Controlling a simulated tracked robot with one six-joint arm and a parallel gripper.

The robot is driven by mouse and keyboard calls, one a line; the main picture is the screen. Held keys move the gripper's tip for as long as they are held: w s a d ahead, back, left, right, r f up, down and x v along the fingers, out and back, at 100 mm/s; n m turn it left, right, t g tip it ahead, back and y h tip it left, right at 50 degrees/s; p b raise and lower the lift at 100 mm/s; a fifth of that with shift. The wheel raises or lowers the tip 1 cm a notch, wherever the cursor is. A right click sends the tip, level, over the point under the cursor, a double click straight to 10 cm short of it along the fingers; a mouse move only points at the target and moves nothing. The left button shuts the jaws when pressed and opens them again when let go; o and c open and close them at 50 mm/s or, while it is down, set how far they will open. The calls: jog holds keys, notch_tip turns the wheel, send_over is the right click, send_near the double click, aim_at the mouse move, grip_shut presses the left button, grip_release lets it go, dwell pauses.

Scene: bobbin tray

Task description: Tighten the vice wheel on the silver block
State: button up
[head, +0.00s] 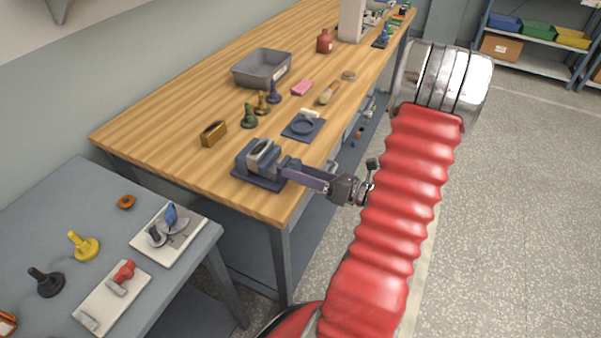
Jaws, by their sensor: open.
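The dark blue-grey vice (248,180) stands near the front corner of the wooden bench. The silver block (262,150) sits upright between its jaws. My gripper (287,169) reaches in from the right, with its two long purple-grey fingers pointing at the right side of the vice. The fingers are open, and their tips are close to or around the wheel end of the vice. The wheel itself is mostly hidden behind the fingers, so I cannot tell whether they touch it.
A lower grey table (75,205) holds white trays at left. Open floor lies right.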

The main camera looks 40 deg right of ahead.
jog(key=shift+s, duration=0.15)
jog(key=v, duration=1.3)
jog(key=shift+s, duration=0.3)
jog(key=shift+d, duration=0.1)
jog(key=n, duration=0.6)
jog(key=shift+n, duration=0.3)
jog(key=shift+w, duration=0.15)
jog(key=shift+x, duration=6.8)
jog(key=shift+c, duration=0.3)
